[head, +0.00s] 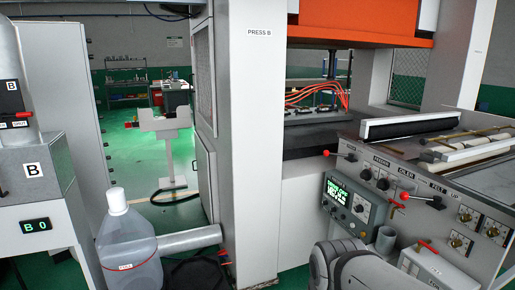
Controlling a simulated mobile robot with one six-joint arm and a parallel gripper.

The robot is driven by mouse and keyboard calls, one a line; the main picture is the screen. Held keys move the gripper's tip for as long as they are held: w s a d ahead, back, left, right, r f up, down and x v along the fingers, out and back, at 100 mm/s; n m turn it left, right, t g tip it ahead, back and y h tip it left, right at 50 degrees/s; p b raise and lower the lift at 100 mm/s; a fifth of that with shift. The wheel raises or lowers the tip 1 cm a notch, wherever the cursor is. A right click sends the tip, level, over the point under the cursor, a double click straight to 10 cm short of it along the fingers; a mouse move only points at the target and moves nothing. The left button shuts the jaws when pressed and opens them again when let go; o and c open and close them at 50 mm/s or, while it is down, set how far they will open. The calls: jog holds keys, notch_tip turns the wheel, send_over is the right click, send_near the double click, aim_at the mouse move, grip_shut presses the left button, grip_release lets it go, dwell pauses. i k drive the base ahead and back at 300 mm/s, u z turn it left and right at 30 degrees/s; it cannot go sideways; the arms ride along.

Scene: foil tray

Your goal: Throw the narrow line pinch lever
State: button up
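Several red-ended levers show, and I cannot tell which is the narrow line pinch lever. One red-knobbed lever (327,153) sticks out to the left at the upper part of the sloped control panel (375,158). Another red-tipped lever (408,196) with a dark arm sits further right, near the FELT label. A red handle (428,246) lies on top of a white box (428,264) at the lower right. A red piece (22,115) shows on the dark unit marked B at the far left. My gripper is not in view; only my grey arm shows at the bottom.
A grey control box with a green text display (341,194) stands below the panel, beside a grey cup (385,240). A press column (258,150) marked PRESS B rises in the middle.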

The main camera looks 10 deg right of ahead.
aim_at(350, 156)
jog(key=z, duration=0.2)
jog(key=i, duration=1.7)
jog(key=z, duration=1)
jog(key=k, duration=0.75)
jog(key=z, duration=0.2)
jog(key=i, duration=0.8)
jog(key=u, duration=0.15)
